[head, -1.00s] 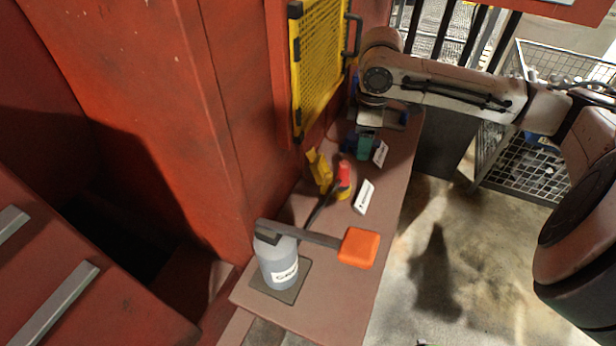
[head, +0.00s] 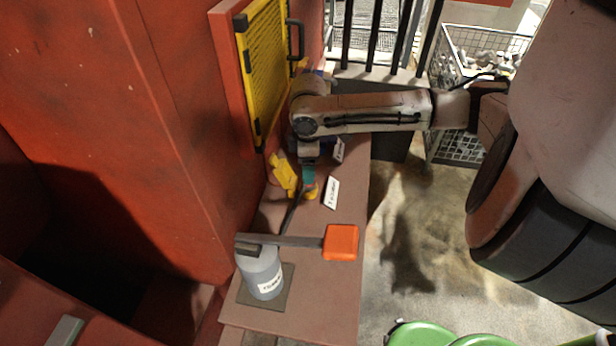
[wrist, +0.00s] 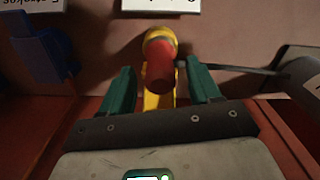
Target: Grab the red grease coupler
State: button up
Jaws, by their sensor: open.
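The red grease coupler (wrist: 160,72) is a short red cylinder with a yellow collar (wrist: 160,38) at one end. In the wrist view it lies between the two green fingers of my gripper (wrist: 159,76), with the fingers apart on either side and no clear grip on it. In the head view my gripper (head: 308,173) is over the coupler and hides most of it; the yellow collar (head: 312,192) shows below the fingers.
A yellow piece (head: 284,174) stands close left of my gripper. A white label (head: 331,193) lies to its right. A grey bottle (head: 262,274) and an orange-ended bar (head: 341,243) are nearer on the shelf (head: 300,312). A yellow mesh panel (head: 266,67) rises behind left.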

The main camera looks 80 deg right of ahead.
jog(key=shift+f, duration=0.95)
grip_shut()
